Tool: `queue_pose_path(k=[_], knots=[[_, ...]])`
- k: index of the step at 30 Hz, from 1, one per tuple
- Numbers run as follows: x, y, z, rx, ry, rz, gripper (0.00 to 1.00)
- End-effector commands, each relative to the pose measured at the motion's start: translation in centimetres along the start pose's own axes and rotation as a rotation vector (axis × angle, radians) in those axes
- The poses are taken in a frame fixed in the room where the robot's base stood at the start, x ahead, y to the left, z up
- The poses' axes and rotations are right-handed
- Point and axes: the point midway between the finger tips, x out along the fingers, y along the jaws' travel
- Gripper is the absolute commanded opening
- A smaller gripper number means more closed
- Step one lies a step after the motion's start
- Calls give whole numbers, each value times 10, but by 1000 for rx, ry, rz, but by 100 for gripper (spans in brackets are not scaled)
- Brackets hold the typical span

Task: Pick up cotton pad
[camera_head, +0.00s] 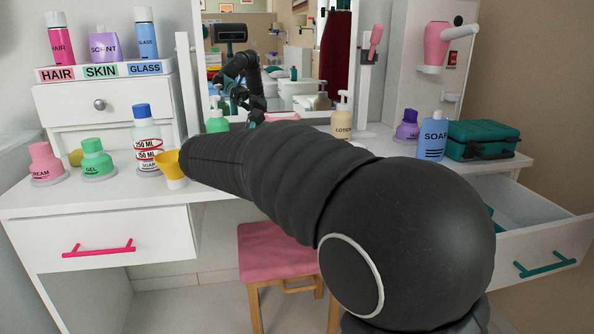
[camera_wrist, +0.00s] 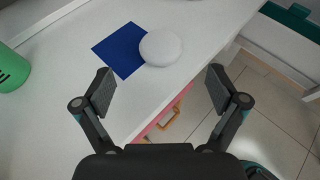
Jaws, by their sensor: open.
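The cotton pad (camera_wrist: 161,47) is a round white disc in the wrist view. It lies on the white table top, partly over the right side of a dark blue square (camera_wrist: 120,50). My gripper (camera_wrist: 160,88) is open and empty, its two fingers apart. In the picture the pad appears just beyond the fingertips, between their lines. In the head view my arm hides the pad and most of the gripper.
A green bottle (camera_wrist: 12,70) stands left in the wrist view. The table's front edge runs close beside the pad. An open drawer (camera_head: 535,225) is at right, a pink stool (camera_head: 270,250) below. Bottles, a yellow funnel (camera_head: 171,163) and a teal case (camera_head: 482,140) stand on the table.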

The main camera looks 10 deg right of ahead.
Motion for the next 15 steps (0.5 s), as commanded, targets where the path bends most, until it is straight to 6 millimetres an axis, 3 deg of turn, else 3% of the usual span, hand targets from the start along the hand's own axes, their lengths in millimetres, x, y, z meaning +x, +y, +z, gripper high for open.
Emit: queue_pose_path(k=[3,15], knots=[[18,-1,0,2,1,-3,96],[44,-1,-1,3,1,-1,96]])
